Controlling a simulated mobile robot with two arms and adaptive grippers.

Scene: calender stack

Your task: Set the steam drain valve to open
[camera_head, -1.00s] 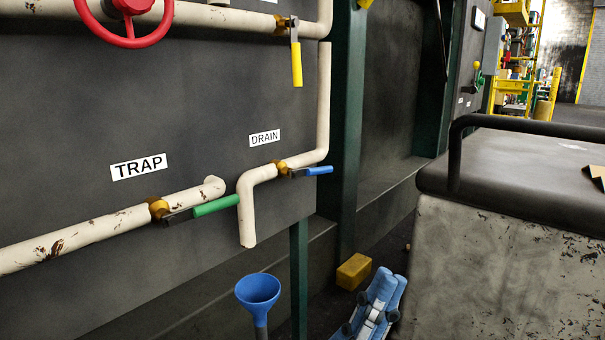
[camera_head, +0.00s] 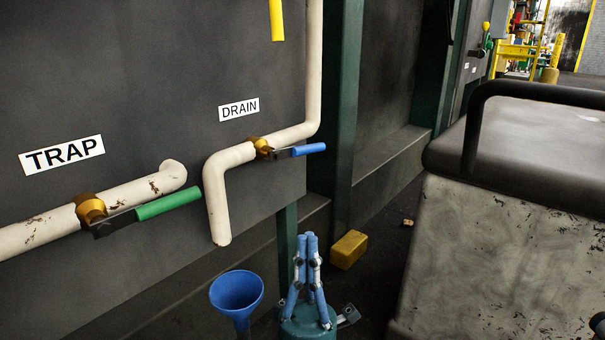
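The drain valve has a brass body (camera_head: 261,147) on the cream pipe (camera_head: 236,156) under the DRAIN label (camera_head: 239,109). Its lever with a blue grip (camera_head: 309,149) points right, roughly along the horizontal run of pipe. My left gripper (camera_head: 307,238) stands at the bottom centre, below the blue lever and apart from it. Its blue fingers point up and their tips are close together, with nothing seen between them.
Left of the drain is the TRAP valve with a green lever (camera_head: 169,205). A yellow lever (camera_head: 277,19) hangs above. A blue funnel (camera_head: 237,292) stands beside my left gripper. A yellow block (camera_head: 348,249) lies behind it. A large worn cabinet (camera_head: 500,260) fills the right side.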

